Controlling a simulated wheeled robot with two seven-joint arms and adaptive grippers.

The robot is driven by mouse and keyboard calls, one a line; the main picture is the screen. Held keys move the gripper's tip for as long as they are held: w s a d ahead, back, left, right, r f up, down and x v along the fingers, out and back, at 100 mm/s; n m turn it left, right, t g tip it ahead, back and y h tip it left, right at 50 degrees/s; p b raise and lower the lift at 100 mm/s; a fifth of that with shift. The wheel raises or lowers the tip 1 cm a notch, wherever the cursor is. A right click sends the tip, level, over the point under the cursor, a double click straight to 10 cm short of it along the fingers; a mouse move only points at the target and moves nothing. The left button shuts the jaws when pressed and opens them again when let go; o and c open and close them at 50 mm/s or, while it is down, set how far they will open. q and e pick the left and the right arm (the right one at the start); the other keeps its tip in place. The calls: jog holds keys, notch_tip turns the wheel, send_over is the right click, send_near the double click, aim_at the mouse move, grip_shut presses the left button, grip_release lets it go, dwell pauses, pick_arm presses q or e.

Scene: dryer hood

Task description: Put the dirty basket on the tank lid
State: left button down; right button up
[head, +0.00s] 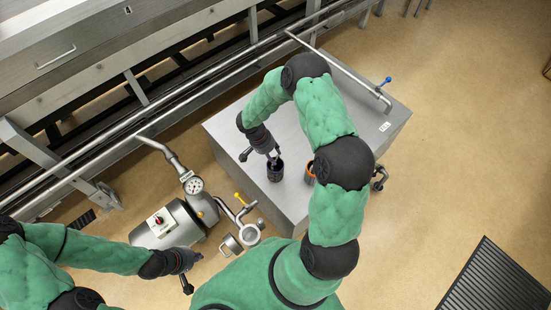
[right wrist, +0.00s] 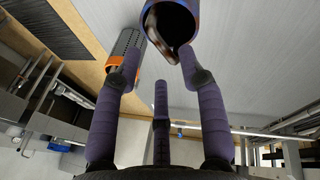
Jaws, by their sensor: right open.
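The tank lid (head: 235,130) is the broad flat steel top in the middle of the head view. A dark cylindrical basket (head: 275,175) is on it, close below my right gripper (head: 271,156). In the right wrist view this basket (right wrist: 170,22) shows a bluish rim, a dark inside and a brownish curved part. A grey perforated basket with orange bands (right wrist: 125,55) stands beside it, partly hidden by my right arm in the head view. I cannot tell which is dirty. My right gripper (right wrist: 160,80) is open, its fingers spread near the dark basket. My left gripper (head: 187,276) is low at the left; its fingers are unclear.
Steel pipes and a rail run along the machine (head: 100,75) at upper left. A pump with a gauge (head: 193,186) and valves stands left of the tank. A dark floor grate (head: 498,278) lies at lower right.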

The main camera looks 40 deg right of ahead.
jog(key=v, duration=0.7)
jog(key=s+a+f+n+t+y, duration=0.1)
jog(key=s+a+f+n+y, duration=0.2)
jog(key=s+a+f+n, duration=0.2)
jog(key=s+a+f+n+t+y, duration=0.1)
jog(key=s+a+f+n+y, duration=0.3)
jog(key=s+a, duration=0.7)
jog(key=shift+a+f+n+t+p, duration=0.3)
jog(key=shift+a+f+n, duration=0.15)
jog(key=shift+a, duration=2.3)
jog(key=shift+f, duration=0.1)
